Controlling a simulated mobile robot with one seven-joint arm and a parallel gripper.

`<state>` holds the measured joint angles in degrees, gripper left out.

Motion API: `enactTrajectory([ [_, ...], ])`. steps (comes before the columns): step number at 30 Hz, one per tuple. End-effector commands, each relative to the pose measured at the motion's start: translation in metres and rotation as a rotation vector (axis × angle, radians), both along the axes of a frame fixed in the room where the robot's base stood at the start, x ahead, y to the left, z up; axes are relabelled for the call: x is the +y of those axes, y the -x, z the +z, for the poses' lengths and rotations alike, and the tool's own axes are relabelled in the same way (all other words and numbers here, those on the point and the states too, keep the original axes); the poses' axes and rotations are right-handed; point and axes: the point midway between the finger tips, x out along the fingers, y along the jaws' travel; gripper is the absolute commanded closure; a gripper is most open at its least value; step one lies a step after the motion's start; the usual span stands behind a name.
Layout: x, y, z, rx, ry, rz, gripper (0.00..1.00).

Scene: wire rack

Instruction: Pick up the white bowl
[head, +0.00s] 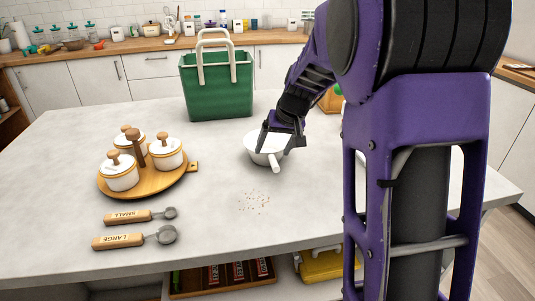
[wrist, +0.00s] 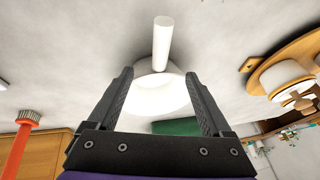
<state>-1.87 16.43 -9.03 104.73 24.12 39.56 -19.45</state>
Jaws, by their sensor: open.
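The white bowl (head: 253,145) stands upright on the pale table, with a white cylindrical piece, a handle or a pestle, sticking out toward the near side. It also shows in the wrist view (wrist: 158,97), where the cylindrical piece points up the picture. My gripper (head: 273,147) is at the bowl from above and partly covers it. In the wrist view my gripper (wrist: 159,73) is open, with one finger on each side of the bowl. I cannot tell whether the fingers touch it. The bowl's far right side is hidden by the gripper.
A green basket (head: 217,88) stands behind the bowl. A round wooden tray (head: 147,193) with white lidded jars is on the left. Small (head: 137,217) and large (head: 130,241) measuring spoons lie in front of it. Crumbs (head: 255,201) lie on clear table near the bowl.

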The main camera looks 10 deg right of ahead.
Motion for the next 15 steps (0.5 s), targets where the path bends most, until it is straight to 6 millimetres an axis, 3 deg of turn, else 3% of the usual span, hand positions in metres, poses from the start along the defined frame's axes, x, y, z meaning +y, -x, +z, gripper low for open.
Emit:
enactTrajectory([
  [7,0.005,-0.011,-0.037,0.004,0.000,0.001,0.16],
  [15,0.006,-0.013,-0.038,0.000,0.000,0.001,0.18],
])
